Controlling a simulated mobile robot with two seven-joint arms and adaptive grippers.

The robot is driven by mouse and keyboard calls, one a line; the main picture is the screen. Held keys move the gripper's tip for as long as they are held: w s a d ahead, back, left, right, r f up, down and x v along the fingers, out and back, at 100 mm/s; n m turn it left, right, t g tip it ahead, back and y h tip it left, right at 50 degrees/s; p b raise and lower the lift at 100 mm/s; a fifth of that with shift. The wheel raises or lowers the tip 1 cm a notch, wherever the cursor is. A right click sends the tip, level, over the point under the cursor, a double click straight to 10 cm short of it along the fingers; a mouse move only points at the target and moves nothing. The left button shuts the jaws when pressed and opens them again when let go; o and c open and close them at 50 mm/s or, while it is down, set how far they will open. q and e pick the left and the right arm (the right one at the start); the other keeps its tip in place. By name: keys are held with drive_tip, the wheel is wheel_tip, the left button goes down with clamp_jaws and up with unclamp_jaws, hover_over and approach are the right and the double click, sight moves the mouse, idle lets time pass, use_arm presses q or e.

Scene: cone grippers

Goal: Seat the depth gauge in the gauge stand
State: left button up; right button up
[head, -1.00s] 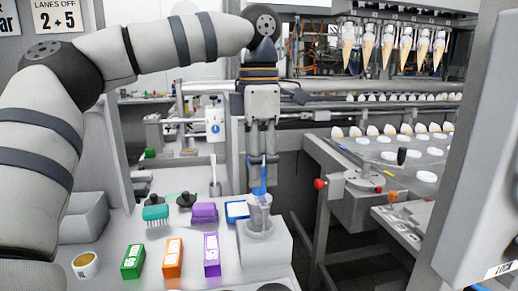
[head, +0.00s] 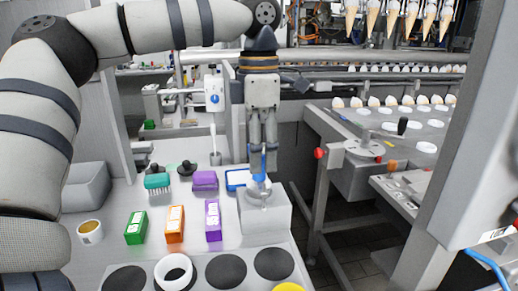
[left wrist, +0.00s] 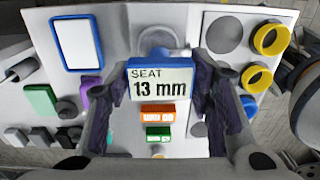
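The depth gauge is blue in the head view (head: 257,163), with its head between my left fingertips. In the left wrist view the gauge (left wrist: 160,82) shows a blue-framed label reading "SEAT 13 mm", with a dark finger on each side. My left gripper (head: 262,150) points down and looks closed on the gauge. The gauge stand (head: 266,217) is a pale grey block at the bench's right edge. A clear, cone-like holder stands on it, straight under the gripper. The gauge's lower part is inside or behind this holder, so its depth is unclear. My right gripper is out of view.
Green (head: 137,228), orange (head: 175,224) and purple (head: 213,220) boxes stand left of the stand. A teal brush (head: 157,182) and blue-framed tray (head: 237,178) lie behind. A plate with dark round spots and a white ring (head: 174,271) is in front. A gap separates the conveyor.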

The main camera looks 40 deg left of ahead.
use_arm(q)
drive_tip(key=o, duration=0.3)
wheel_tip(320, 180, up, 12)
idle(0.3)
drive_tip(key=shift+a, duration=0.1)
idle(0.4)
